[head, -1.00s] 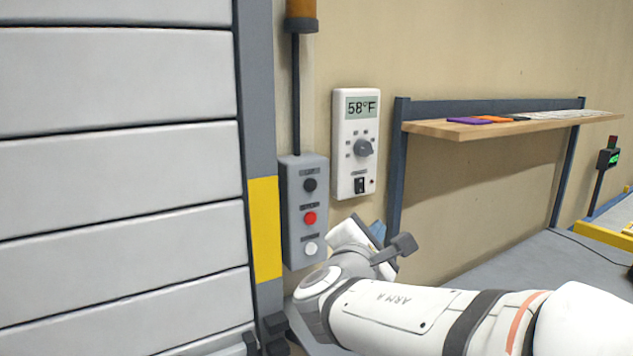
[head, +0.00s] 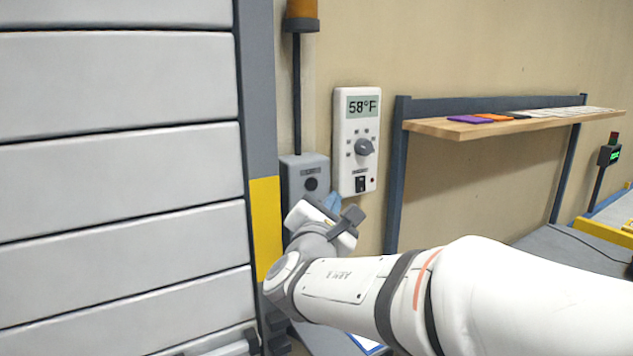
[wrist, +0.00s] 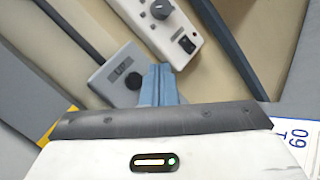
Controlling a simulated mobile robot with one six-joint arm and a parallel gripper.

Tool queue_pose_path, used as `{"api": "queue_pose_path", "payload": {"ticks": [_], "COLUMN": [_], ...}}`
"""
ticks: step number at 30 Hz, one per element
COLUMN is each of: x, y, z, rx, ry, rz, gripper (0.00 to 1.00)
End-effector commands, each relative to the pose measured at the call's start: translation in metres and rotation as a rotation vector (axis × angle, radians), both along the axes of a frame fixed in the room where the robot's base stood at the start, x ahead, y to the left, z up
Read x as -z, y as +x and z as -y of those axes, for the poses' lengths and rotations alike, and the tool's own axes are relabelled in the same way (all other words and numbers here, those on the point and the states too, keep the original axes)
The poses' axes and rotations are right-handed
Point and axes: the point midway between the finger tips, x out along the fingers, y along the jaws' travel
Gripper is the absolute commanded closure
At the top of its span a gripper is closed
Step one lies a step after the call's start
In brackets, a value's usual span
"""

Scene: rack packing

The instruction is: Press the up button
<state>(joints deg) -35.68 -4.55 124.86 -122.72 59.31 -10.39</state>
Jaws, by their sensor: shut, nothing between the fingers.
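The grey button box (head: 305,178) is mounted beside the door frame. Its top black button (head: 311,184) shows under a small label that I cannot read. The lower part of the box, with its red and white buttons, is hidden behind my arm. My gripper (head: 333,201) is at the lower right of the black button, its blue fingers shut and empty. In the wrist view the closed fingers (wrist: 158,85) point toward the box (wrist: 113,74), and the black button (wrist: 133,81) shows just left of them. I cannot tell whether they touch the box.
A white thermostat (head: 357,140) reading 58°F hangs right of the box. A slatted door (head: 120,170) and a frame with a yellow band (head: 265,220) stand at left. A wooden shelf (head: 440,129) with flat coloured items is at right.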

Motion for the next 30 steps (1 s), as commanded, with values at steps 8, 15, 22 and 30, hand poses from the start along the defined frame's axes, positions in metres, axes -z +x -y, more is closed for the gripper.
{"api": "queue_pose_path", "payload": {"ticks": [8,15,22,30], "x": [0.001,0.000,0.000,0.000], "y": [0.031,0.042,0.043,0.043], "z": [-0.021,-0.029,-0.030,-0.030], "rx": [0.000,0.000,-0.001,-0.001], "ry": [0.001,0.001,0.001,0.001], "rz": [0.001,0.000,0.001,0.001], "gripper": [1.00,1.00,1.00,1.00]}}
